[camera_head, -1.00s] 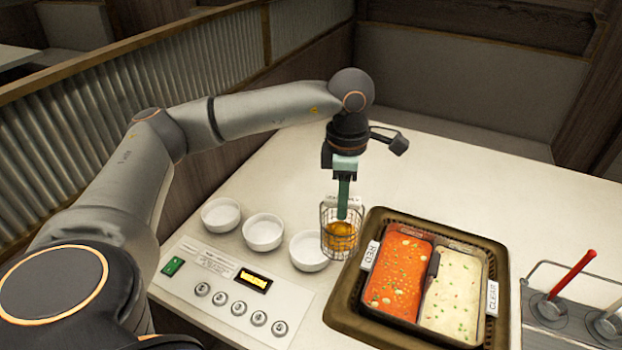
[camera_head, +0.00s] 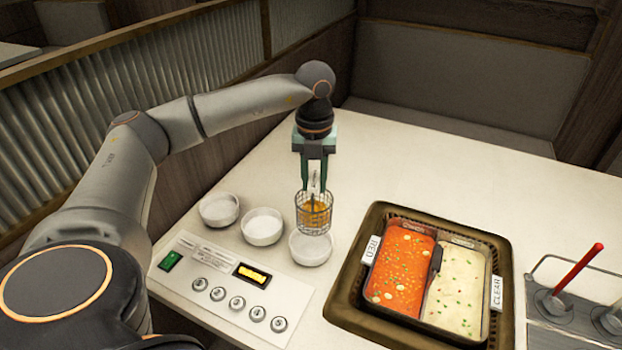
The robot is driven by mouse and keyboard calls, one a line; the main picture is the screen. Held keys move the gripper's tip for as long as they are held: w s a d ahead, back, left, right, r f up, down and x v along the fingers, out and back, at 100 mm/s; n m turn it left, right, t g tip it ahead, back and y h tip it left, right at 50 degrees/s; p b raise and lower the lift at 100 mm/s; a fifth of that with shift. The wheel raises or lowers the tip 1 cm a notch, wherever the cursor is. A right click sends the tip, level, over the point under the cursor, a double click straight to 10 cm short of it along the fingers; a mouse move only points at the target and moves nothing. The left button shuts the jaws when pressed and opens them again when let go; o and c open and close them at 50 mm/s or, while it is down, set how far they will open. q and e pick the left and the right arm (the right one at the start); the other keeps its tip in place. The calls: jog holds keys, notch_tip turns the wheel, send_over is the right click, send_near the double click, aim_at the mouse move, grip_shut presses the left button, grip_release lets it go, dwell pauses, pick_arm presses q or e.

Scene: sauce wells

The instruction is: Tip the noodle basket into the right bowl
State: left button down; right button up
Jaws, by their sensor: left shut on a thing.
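My left gripper (camera_head: 315,178) points down and is shut on the handle of the noodle basket. The noodle basket (camera_head: 315,224) is a wire cage with orange-yellow noodles (camera_head: 315,209) inside. It hangs about upright, over or just behind the right bowl, and overlaps that bowl's far rim in the picture. The right bowl (camera_head: 311,251) is white, and its visible inside looks empty. The middle bowl (camera_head: 262,227) and the left bowl (camera_head: 219,210) are also white and stand in a row to its left. My right gripper is not in view.
A two-part pot with red broth (camera_head: 402,265) and clear broth (camera_head: 456,290) sits in a dark tray (camera_head: 348,290) to the right. A control panel (camera_head: 215,275) lies in front of the bowls. A holder with a red-handled ladle (camera_head: 577,270) is at far right. The back of the table is clear.

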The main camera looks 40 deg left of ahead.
pick_arm(q)
jog(key=shift+a+f+n, duration=0.25)
jog(key=shift+a+n, duration=0.25)
jog(key=shift+n, duration=0.5)
notch_tip(320, 180, down, 3)
jog(key=b, duration=0.3)
jog(key=shift+f+b, duration=1.15)
jog(key=shift+f, duration=0.55)
jog(key=shift+f+b, duration=0.3)
jog(key=shift+f, duration=0.25)
jog(key=shift+w+f, duration=0.1)
jog(key=shift+f, duration=0.2)
